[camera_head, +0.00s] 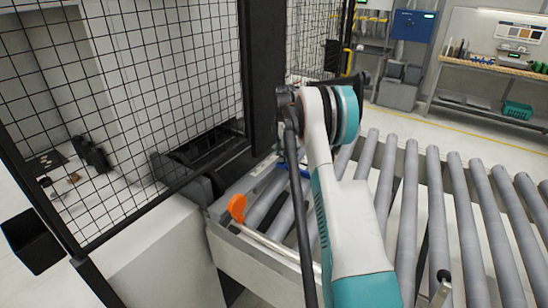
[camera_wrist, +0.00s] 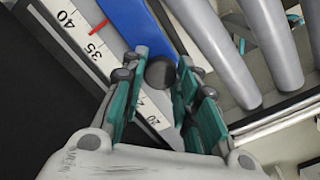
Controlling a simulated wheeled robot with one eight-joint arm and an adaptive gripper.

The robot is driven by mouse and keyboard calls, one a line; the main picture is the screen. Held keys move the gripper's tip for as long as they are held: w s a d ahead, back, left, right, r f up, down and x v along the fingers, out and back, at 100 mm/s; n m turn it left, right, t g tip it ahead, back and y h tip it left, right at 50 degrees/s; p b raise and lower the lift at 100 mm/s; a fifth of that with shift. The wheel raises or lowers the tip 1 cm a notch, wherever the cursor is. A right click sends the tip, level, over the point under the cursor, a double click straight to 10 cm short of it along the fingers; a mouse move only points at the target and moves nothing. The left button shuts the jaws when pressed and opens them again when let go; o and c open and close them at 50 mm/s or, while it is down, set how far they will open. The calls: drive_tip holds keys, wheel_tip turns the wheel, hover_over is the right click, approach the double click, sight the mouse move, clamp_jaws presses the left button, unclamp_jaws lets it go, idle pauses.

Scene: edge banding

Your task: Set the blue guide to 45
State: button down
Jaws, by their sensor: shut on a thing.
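The blue guide (camera_wrist: 122,22) runs diagonally at the top of the wrist view. A white scale (camera_wrist: 82,48) with black numbers lies along its left side. A red pointer (camera_wrist: 100,28) at the guide's edge lies between the 40 and 35 marks. A round dark grey knob (camera_wrist: 160,72) sits at the guide's near end. My gripper (camera_wrist: 161,67) has its teal fingers on both sides of the knob and is shut on it. In the head view, a bit of blue (camera_head: 297,171), seemingly the guide, shows beside my arm, which hides the gripper.
Grey rollers (camera_head: 408,215) fill the right side of the head view and also show in the wrist view (camera_wrist: 218,45). A black mesh fence (camera_head: 150,80) stands at the left. An orange-ended lever (camera_head: 236,208) is near the conveyor's front left corner. A workbench (camera_head: 490,68) stands far back.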

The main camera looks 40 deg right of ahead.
drive_tip(key=p, duration=0.1)
hover_over(293, 154)
idle(0.4)
drive_tip(key=c, duration=1.2)
unclamp_jaws()
wheel_tip(293, 154, up, 12)
